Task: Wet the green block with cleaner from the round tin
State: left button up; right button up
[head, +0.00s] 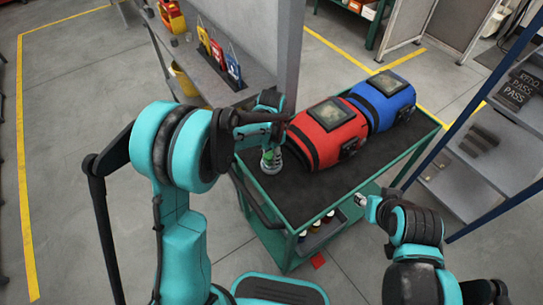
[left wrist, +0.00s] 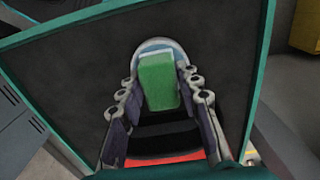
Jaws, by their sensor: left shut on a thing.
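My left gripper (head: 270,158) is over the left part of the dark-topped green cart (head: 345,187). In the left wrist view its two fingers (left wrist: 158,103) are shut on the green block (left wrist: 158,82). Just beyond the block is the round tin, its pale blue rim (left wrist: 154,44) showing behind the block's far end. The block hides most of the tin, and I cannot tell whether they touch. My right gripper (head: 367,203) is beside the cart's right front edge; its fingers are too small to tell whether open or shut.
A red drum-shaped bag (head: 318,138) and a blue one (head: 385,103) lie on the cart, right of my left gripper. Small bottles (head: 316,224) stand on its lower shelf. A grey bench (head: 205,75) is behind left, a rack (head: 490,150) at right. The cart's front top is clear.

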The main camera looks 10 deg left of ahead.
aim_at(271, 154)
pick_arm(q)
jog(key=shift+r+p, duration=2.45)
jog(key=shift+r, duration=1.05)
